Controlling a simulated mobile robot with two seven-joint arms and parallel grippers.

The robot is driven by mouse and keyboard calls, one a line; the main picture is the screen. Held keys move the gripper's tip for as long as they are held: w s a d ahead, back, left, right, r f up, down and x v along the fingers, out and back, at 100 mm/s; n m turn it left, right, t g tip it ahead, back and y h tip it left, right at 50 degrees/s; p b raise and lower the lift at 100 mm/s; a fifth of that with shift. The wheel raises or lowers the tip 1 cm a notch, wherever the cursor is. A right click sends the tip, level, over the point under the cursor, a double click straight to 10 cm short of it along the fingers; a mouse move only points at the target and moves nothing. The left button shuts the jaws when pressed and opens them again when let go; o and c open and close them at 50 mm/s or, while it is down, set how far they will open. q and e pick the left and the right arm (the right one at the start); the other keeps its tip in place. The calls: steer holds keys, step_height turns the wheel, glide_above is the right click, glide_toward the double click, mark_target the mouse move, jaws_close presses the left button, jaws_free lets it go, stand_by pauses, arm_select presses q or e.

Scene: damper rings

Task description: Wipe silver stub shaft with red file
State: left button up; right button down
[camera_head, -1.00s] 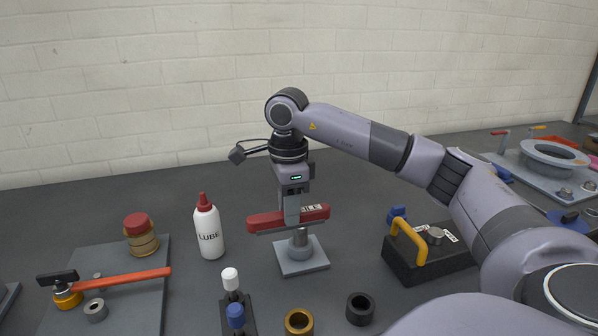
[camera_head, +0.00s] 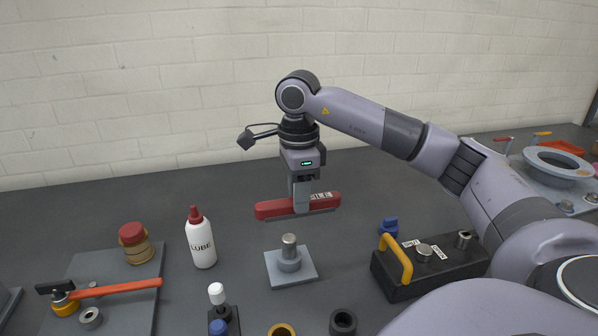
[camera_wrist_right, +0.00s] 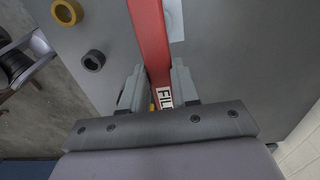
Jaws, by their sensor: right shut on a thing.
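The red file (camera_head: 275,208), marked FILE, is held level in my right gripper (camera_head: 301,208). The right gripper is shut on it around the middle, and the file also shows between the fingers in the right wrist view (camera_wrist_right: 148,35). The silver stub shaft (camera_head: 289,247) stands upright on a grey square base plate (camera_head: 292,277) on the table. The file is above and behind the shaft in the head view, apart from it. My left gripper is not in view.
A white LUBE bottle (camera_head: 202,240) stands left of the shaft. A black box with a yellow handle (camera_head: 396,258) is to the right. A black ring (camera_head: 343,321) and a brass ring (camera_head: 282,330) lie in front. A hammer with an orange handle (camera_head: 115,287) lies on a grey mat at left.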

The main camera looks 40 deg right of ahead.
steer(key=shift+r+p, duration=0.7)
steer(key=shift+r, duration=0.5)
steer(key=shift+f, duration=0.15)
